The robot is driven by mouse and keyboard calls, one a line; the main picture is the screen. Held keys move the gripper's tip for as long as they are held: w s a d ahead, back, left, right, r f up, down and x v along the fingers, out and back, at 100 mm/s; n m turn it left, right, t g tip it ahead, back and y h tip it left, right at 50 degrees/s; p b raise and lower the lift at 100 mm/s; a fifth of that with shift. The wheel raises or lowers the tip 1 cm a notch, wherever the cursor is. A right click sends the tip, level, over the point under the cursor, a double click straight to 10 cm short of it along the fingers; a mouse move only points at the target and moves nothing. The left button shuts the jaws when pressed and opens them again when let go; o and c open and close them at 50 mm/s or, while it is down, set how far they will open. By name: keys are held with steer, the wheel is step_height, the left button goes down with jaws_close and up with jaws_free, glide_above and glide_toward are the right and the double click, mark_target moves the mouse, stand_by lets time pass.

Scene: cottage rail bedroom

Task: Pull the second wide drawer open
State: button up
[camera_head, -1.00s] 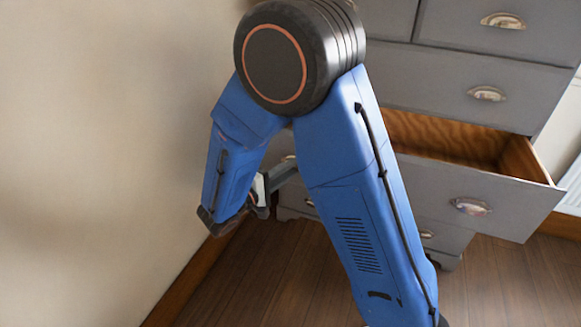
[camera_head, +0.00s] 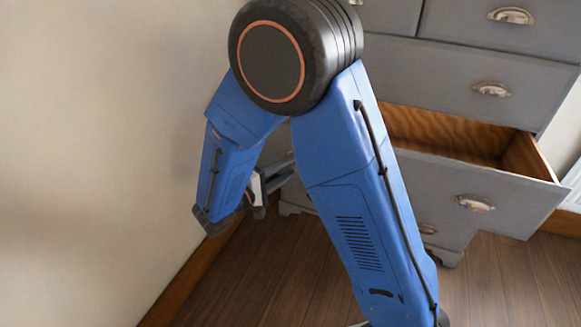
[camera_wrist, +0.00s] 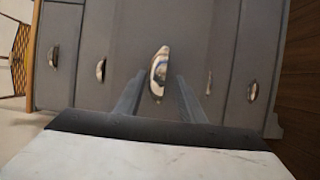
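The second wide drawer (camera_head: 420,178) of the grey dresser (camera_head: 450,70) stands well open, its bare wooden inside showing. Its metal cup handle (camera_head: 474,203) is clear of my arm in the head view. In the wrist view, turned on its side, a cup handle (camera_wrist: 159,62) on a nearer front lies ahead of and between my gripper's fingertips (camera_wrist: 161,78). The two fingers are apart, with gaps to the handle on both sides. In the head view my gripper (camera_head: 270,183) is partly hidden behind my blue arm.
The wide drawer above (camera_head: 470,85) and the lower drawer (camera_head: 445,233) are shut. A beige wall (camera_head: 90,150) with a wooden skirting is close on the left. Wooden floor (camera_head: 490,290) is clear in front of the dresser.

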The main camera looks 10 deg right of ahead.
steer(key=v, duration=1.5)
steer(key=shift+s, duration=0.15)
steer(key=shift+f, duration=0.15)
steer(key=s+d+r+m+g+y, duration=0.2)
steer(key=d+g, duration=0.2)
steer(key=d, duration=0.5)
steer(key=s+d+r+m+g+y, duration=0.1)
steer(key=s+d+r+g+y, duration=0.2)
steer(key=d, duration=0.6)
steer(key=s+d+r+m+t+y, duration=0.1)
steer(key=s+d+r+y, duration=0.1)
steer(key=s+d+y, duration=0.2)
steer(key=s+d+r+m+t+y, duration=0.1)
steer(key=s+d+y, duration=0.4)
steer(key=s, duration=0.5)
steer(key=shift+r+m+t+y, duration=0.3)
steer(key=shift+r+m+y, duration=0.05)
steer(key=shift+m+y, duration=0.35)
